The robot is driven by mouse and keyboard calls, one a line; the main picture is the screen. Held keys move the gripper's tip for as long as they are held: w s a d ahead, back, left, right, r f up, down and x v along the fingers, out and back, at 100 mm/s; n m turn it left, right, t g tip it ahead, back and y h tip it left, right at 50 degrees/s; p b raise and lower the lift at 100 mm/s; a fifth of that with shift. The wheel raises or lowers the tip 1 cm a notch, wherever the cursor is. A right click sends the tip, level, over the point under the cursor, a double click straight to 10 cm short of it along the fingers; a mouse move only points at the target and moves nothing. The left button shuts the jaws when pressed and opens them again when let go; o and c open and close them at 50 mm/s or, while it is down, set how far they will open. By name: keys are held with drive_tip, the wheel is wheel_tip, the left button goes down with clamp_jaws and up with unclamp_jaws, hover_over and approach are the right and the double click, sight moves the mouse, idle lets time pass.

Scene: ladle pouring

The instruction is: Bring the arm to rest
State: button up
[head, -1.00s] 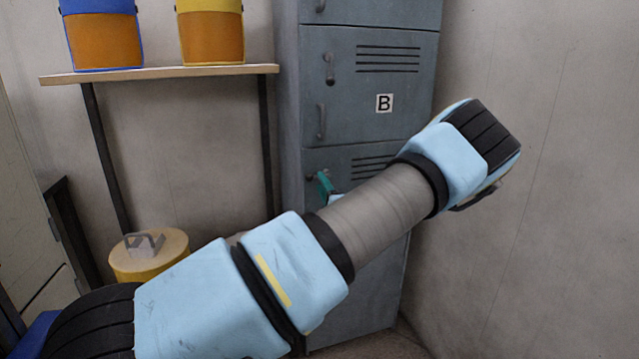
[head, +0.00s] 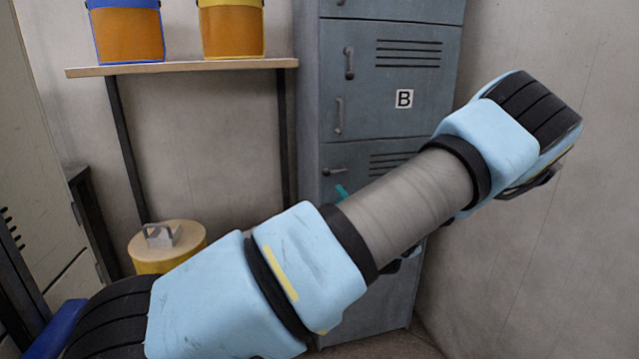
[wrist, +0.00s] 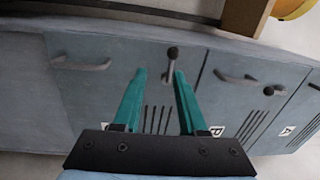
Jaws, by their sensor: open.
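My arm crosses the head view from lower left to upper right, with its bend near the wall at the right. My gripper shows in the head view only as a small teal piece (head: 341,192) behind the arm, in front of the locker (head: 375,105). In the wrist view my gripper (wrist: 158,73) has two teal fingers spread apart with nothing between them. Beyond them is the blue-grey locker front (wrist: 100,85). A dark handle with a round knob (wrist: 171,62) appears between and beyond the fingertips; I cannot tell the distance.
A shelf (head: 180,68) at the upper left holds a blue-and-orange bucket (head: 128,35) and a yellow-and-orange bucket (head: 232,30). A yellow container (head: 165,245) with a grey-handled lid stands below. A bare wall (head: 560,220) closes the right side.

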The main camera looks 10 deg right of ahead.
drive_tip(key=s+a+f+n+g+h+p, duration=0.1)
drive_tip(key=a+f+n+g+p, duration=0.15)
drive_tip(key=a+n+g, duration=0.65)
drive_tip(key=s+a+r+n+g+p, duration=0.1)
drive_tip(key=s+a+r+g, duration=0.1)
drive_tip(key=s+a+r, duration=0.2)
drive_tip(key=s+a+r+n+g+h+p, duration=0.1)
drive_tip(key=s+a+r, duration=0.4)
drive_tip(key=s, duration=0.5)
drive_tip(key=s+a+r+n+g+h+p, duration=0.1)
drive_tip(key=s+a+r+n+g+p, duration=0.2)
drive_tip(key=s, duration=0.4)
drive_tip(key=shift+s+a+r+g, duration=0.25)
drive_tip(key=shift+a+r+g, duration=0.6)
drive_tip(key=shift+g, duration=0.25)
drive_tip(key=shift+o, duration=0.3)
